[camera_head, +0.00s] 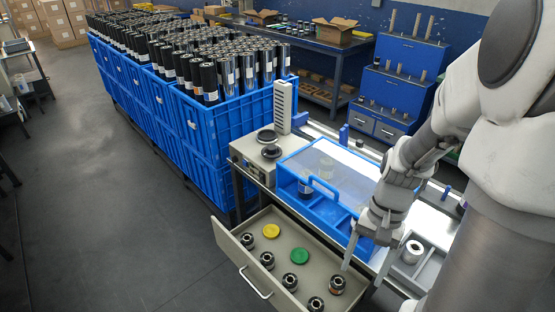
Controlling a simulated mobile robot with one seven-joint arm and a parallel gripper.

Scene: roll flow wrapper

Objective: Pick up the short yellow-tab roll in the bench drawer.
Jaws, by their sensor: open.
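The bench drawer (229,251) is pulled open at the bottom middle. In it lie a yellow round piece (271,231) and a green round piece (300,256). Several short dark rolls with pale cores stand around them, among them one at the left (247,240) and one at the right (337,284). I cannot tell which roll has a yellow tab. My gripper (363,274) points down, open, with nothing visible between its fingers. It is near the drawer's right side, right of the yellow piece and close to the right-hand roll.
A blue machine with a clear cover (330,166) stands on the bench behind the drawer. A grey box with dark knobs (257,158) is left of it. Blue crates (198,122) full of dark rolls stand at the back left. The floor (120,220) left of the drawer is clear.

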